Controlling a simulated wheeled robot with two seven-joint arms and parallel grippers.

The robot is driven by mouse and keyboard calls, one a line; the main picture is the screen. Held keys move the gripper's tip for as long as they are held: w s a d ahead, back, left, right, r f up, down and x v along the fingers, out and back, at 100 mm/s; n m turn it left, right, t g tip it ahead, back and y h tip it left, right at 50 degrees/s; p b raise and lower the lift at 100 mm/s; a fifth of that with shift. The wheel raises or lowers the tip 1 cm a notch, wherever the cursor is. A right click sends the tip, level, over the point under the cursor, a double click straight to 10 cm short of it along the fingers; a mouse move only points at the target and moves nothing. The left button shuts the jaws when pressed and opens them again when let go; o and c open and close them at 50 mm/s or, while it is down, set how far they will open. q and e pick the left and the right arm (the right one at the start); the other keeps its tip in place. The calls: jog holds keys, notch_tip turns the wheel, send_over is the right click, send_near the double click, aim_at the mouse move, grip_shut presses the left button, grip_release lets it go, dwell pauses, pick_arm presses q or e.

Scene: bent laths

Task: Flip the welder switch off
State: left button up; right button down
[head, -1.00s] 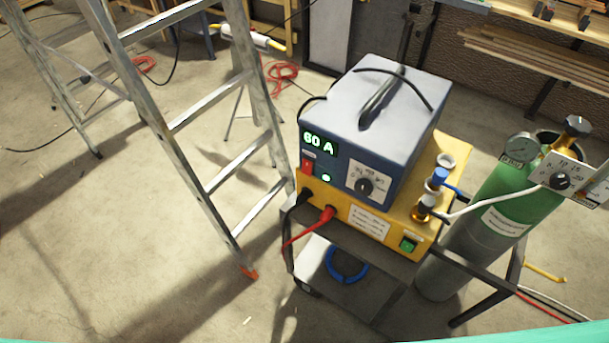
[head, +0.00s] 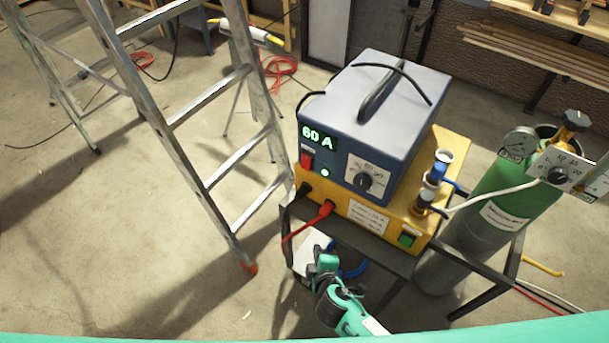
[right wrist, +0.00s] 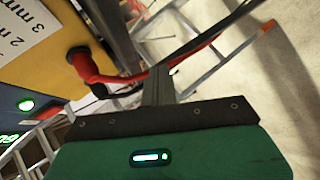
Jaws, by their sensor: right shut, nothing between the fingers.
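The blue welder (head: 385,110) stands on a yellow unit (head: 445,185) on a cart. Its display (head: 317,136) is lit and reads 60 A. The red rocker switch (head: 307,160) is below the display, with a lit green lamp (head: 325,172) beside it. My right gripper (head: 318,260) is below and in front of the yellow unit, apart from the switch. In the right wrist view its fingers (right wrist: 157,86) are shut and empty, near the red plug (right wrist: 80,60). My left gripper is out of view.
A red cable plug (head: 326,209) and a black plug stick out of the yellow unit's front. A green switch (head: 407,240) is at its right. A ladder (head: 210,150) stands close on the left. A green gas cylinder (head: 500,210) stands on the right.

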jog(key=a+r+n+t, duration=0.1)
jog(key=a+r+t, duration=0.1)
jog(key=r, duration=0.8)
jog(key=a+r+n+t+y, duration=0.1)
jog(key=a+r+t, duration=0.1)
jog(key=r, duration=0.8)
jog(key=shift+s+r+t, duration=0.15)
jog(key=shift+s+t, duration=0.15)
jog(key=shift+s, duration=0.05)
jog(key=p, duration=0.3)
send_near(306, 162)
jog(key=w+a+f, duration=0.1)
jog(key=w+a, duration=0.2)
jog(key=a, duration=0.1)
jog(key=shift+w+d+f+p, duration=0.2)
jog(key=shift+w+d, duration=0.15)
jog(key=shift+w, duration=0.2)
jog(key=shift+w+d+f+p, duration=0.1)
jog(key=shift+w+d+f, duration=0.2)
jog(key=shift+w, duration=0.25)
jog(key=shift+w+d+f+p, duration=0.1)
jog(key=shift+w+d+f, duration=0.05)
jog(key=shift+w+d, duration=0.3)
jog(key=shift+a, duration=0.1)
